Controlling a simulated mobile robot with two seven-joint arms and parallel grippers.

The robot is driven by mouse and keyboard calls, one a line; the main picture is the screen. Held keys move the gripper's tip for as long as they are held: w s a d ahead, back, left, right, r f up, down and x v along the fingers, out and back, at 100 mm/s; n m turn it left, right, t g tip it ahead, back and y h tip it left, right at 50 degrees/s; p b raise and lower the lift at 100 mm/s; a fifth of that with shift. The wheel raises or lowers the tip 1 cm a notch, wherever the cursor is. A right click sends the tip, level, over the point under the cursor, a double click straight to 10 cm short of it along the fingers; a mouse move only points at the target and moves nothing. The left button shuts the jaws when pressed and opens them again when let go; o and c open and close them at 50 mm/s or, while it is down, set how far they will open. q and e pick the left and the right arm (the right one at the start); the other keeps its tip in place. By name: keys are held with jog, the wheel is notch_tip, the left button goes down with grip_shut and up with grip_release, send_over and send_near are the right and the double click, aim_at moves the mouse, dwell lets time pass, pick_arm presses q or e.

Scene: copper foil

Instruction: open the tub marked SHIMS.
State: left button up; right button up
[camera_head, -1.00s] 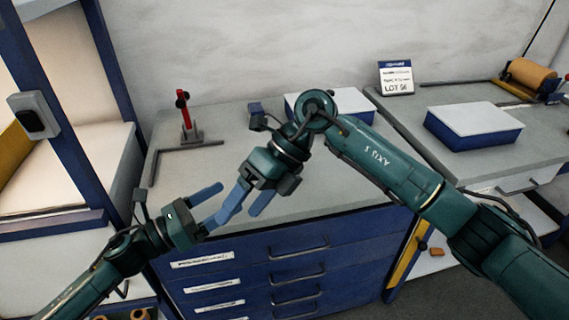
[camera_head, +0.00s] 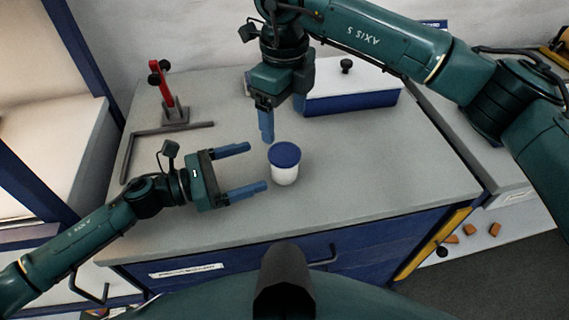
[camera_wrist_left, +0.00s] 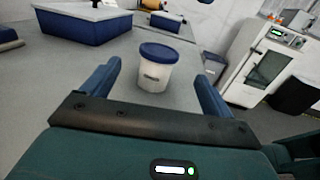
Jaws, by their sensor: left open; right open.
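A white tub with a blue lid (camera_head: 285,165) stands upright on the grey bench top, its lid on. It also shows in the left wrist view (camera_wrist_left: 155,72), with a small dark label too small to read. My left gripper (camera_head: 257,167) is open and empty, its two blue fingers pointing at the tub from the left. The tub sits just beyond the fingertips and appears in line with the gap between them. My right gripper (camera_head: 266,122) points down behind and slightly left of the tub, apart from it. Its fingers overlap in the head view.
A blue box with a white top and black knob (camera_head: 347,88) stands behind the tub. Bench around the tub's right side is clear.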

aim_at(297, 152)
pick_arm(q)
jog(key=x, duration=0.9)
jog(key=c, duration=1.4)
jog(key=o, duration=1.4)
